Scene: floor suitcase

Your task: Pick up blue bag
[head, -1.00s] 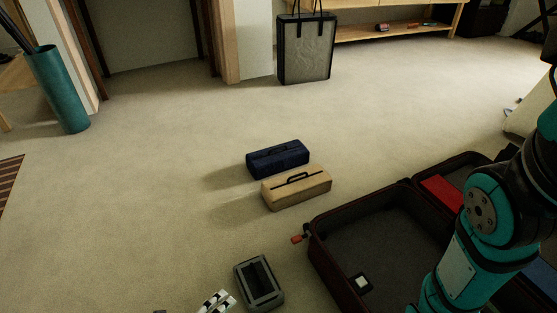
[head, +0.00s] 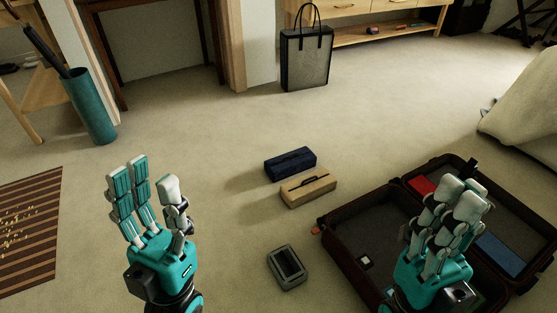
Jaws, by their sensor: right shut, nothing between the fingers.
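The blue bag (head: 290,163), a small dark navy case with a handle on top, lies on the carpet in the middle of the head view. A tan case (head: 309,189) lies just in front of it. My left gripper (head: 150,190) is at lower left, fingers pointing up and spread open, empty and well apart from the bag. My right gripper (head: 455,208) is at lower right in front of the suitcase in the picture. Its fingers are closed together with nothing in them. It is apart from the blue bag.
An open dark suitcase (head: 340,244) lies on the floor at right, with red and blue items inside. A grey device (head: 287,268) lies left of it. A tote bag (head: 306,62) stands at the back. A teal bin (head: 91,107) and striped rug (head: 40,235) are left. Carpet around the bags is mostly clear.

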